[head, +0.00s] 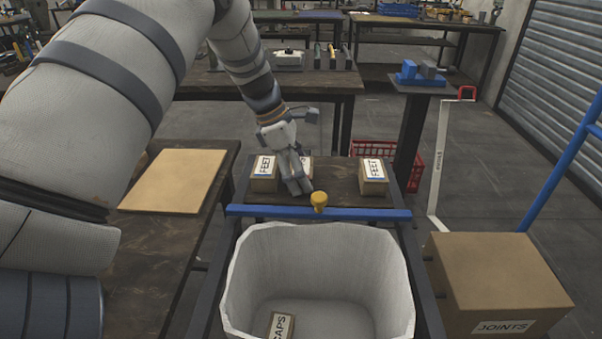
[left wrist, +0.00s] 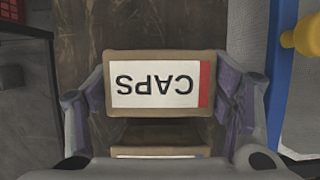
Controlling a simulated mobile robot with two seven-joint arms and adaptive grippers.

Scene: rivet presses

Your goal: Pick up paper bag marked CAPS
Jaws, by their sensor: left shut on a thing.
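A brown paper bag marked CAPS with a red stripe (left wrist: 155,82) sits between the two fingers of my left gripper (left wrist: 160,100), which is shut on it. In the head view, my left gripper (head: 298,182) is over the wooden shelf (head: 333,186) behind the blue bar, and it hides most of this bag (head: 307,164). Whether the bag still touches the shelf I cannot tell. Another bag marked CAPS (head: 283,325) lies in the white bin. My right gripper is not in view.
Bags marked FEET stand left (head: 264,172) and right (head: 373,176) of my gripper. A yellow knob (head: 319,201) is on the blue bar (head: 370,214) in front. The white bin (head: 240,275) is nearer. A JOINTS carton (head: 500,280) stands right.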

